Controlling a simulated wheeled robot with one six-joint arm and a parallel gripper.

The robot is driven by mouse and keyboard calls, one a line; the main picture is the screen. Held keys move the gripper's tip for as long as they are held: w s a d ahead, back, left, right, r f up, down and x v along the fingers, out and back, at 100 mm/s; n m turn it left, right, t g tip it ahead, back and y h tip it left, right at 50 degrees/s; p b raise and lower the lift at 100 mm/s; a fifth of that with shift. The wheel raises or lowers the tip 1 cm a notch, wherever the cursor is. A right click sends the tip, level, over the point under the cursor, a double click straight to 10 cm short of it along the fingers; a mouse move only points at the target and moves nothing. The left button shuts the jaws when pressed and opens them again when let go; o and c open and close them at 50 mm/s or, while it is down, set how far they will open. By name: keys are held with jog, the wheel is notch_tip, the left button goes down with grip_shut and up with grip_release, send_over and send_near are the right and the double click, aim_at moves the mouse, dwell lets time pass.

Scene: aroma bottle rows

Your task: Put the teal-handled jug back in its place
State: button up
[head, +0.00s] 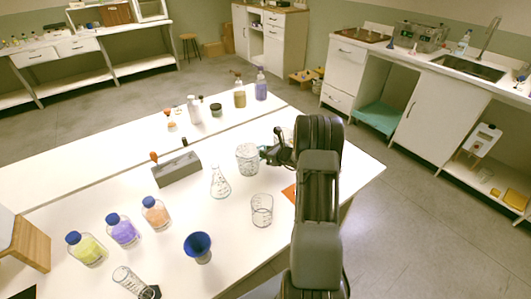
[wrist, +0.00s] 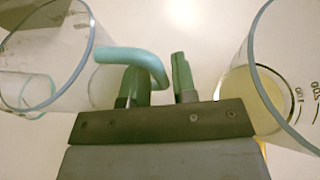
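The teal-handled jug (wrist: 50,45) is a clear glass vessel at the left of the wrist view, its rim cut off by the frame edge. Its teal handle (wrist: 130,57) reaches right and bends down between the two fingers of my gripper (wrist: 161,85). The fingers sit close on either side of the handle and look shut on it. In the head view my gripper (head: 268,153) is beside a clear jug (head: 247,159) on the white table. Whether the jug touches the table is unclear.
A graduated glass vessel (wrist: 285,75) stands close right of my gripper. In the head view, a clear beaker (head: 262,211), conical flask (head: 220,184), grey block (head: 177,169), blue funnel (head: 198,245) and capped bottles (head: 123,231) stand on the table. An orange patch (head: 290,190) lies near its right edge.

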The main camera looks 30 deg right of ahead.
jog(key=shift+o, duration=1)
